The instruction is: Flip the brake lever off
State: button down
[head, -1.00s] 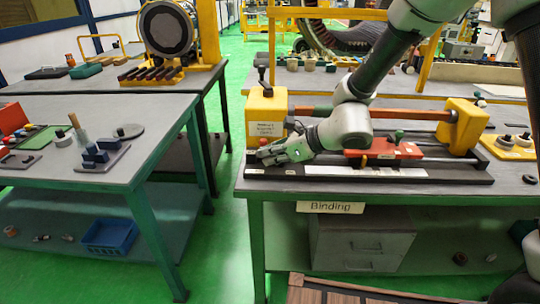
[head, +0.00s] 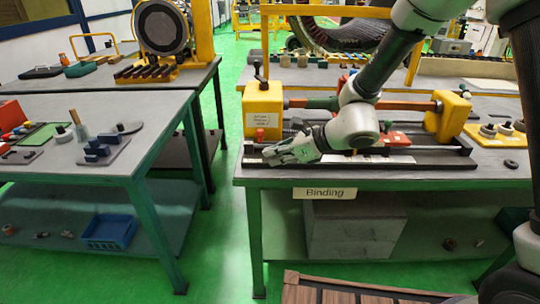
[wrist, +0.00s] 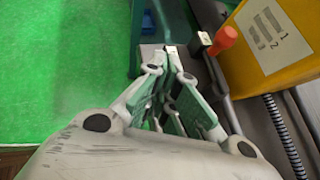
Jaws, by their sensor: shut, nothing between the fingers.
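A yellow housing (head: 263,108) stands at the left end of the machine on the Binding table. A small red-orange handle (head: 260,134) shows low on its front face; it also shows in the wrist view (wrist: 224,40), with a small dark block with a pale end (wrist: 201,43) beside it. I cannot tell for sure which of these is the brake lever. A black knob (head: 257,70) sits on top of the housing. My gripper (head: 268,155) is shut and empty, low in front of the housing. In the wrist view its fingertips (wrist: 170,49) are together, left of the red-orange handle and apart from it.
The table (head: 450,178) carries dark rails, a red carriage (head: 396,139) and a second yellow housing (head: 448,116). A ribbed black hose (wrist: 285,135) runs close on the right in the wrist view. Green floor (head: 222,210) is open on the left, before another table (head: 110,180).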

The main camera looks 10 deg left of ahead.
jog(key=s+d+r, duration=0.4)
jog(key=s, duration=0.1)
jog(key=shift+s+r, duration=0.2)
jog(key=shift+s, duration=0.05)
jog(key=s+d+f+n+g+h, duration=0.1)
jog(key=s+d+n+g+h, duration=0.3)
jog(key=s+d+n, duration=0.65)
jog(key=s+d+r+n+t+h, duration=0.1)
jog(key=d+r+n+t+h, duration=0.2)
jog(key=d, duration=1.3)
jog(key=s+d+r+n+t+h, duration=0.2)
jog(key=d+r+n+h, duration=0.2)
jog(key=d+r+n, duration=0.3)
jog(key=d+r, duration=0.4)
jog(key=d, duration=0.5)
jog(key=shift+s+r+t, duration=0.15)
jog(key=shift+t, duration=0.25)
